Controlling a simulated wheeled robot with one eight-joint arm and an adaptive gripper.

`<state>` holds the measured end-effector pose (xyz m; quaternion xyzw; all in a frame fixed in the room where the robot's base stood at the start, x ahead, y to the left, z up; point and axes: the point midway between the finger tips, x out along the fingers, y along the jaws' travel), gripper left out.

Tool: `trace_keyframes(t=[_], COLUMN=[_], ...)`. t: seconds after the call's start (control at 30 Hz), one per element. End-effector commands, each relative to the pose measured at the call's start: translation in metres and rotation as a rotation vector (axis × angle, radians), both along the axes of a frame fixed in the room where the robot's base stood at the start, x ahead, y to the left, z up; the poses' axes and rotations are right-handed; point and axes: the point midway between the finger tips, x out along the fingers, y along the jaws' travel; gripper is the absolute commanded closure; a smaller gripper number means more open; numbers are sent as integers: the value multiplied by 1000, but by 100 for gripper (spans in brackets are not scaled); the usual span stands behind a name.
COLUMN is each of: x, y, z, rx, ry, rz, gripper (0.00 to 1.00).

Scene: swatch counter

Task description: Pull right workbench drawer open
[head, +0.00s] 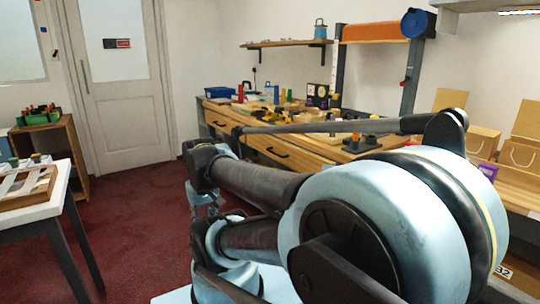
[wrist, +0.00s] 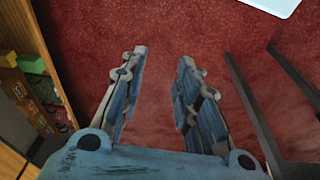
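The wooden workbench (head: 318,146) runs along the back wall in the head view. Its front has drawers with dark bar handles. The right drawer (head: 262,146), with its black handle (head: 277,152), looks flush with the front; my arm hides the bench's lower right part. Another handle (head: 220,124) shows further left. My gripper shows in the wrist view (wrist: 162,58), with its two fingers spread and only red carpet between them. It is away from the drawer, which is not in the wrist view. In the head view my arm mostly obscures the gripper.
A white-topped table (head: 40,193) with dark legs stands at the left. A wooden shelf unit (head: 62,150) stands behind it and a door (head: 120,90) is further back. Red carpet (head: 135,225) lies clear between table and bench. Tools and boxes cover the bench top.

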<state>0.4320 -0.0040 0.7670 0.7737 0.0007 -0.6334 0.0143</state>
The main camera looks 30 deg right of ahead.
Motion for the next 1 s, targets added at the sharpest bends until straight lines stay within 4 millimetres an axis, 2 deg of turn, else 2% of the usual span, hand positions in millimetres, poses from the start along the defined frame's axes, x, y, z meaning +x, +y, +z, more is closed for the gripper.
trace_keyframes(t=[0.17, 0.6, 1.0], x=[28, 123, 215], y=[-11, -90, -164], z=[17, 60, 81], rx=[-77, -360, -616], ry=[-4, -8, 3], rz=[-5, -37, -60], gripper=[70, 70, 70])
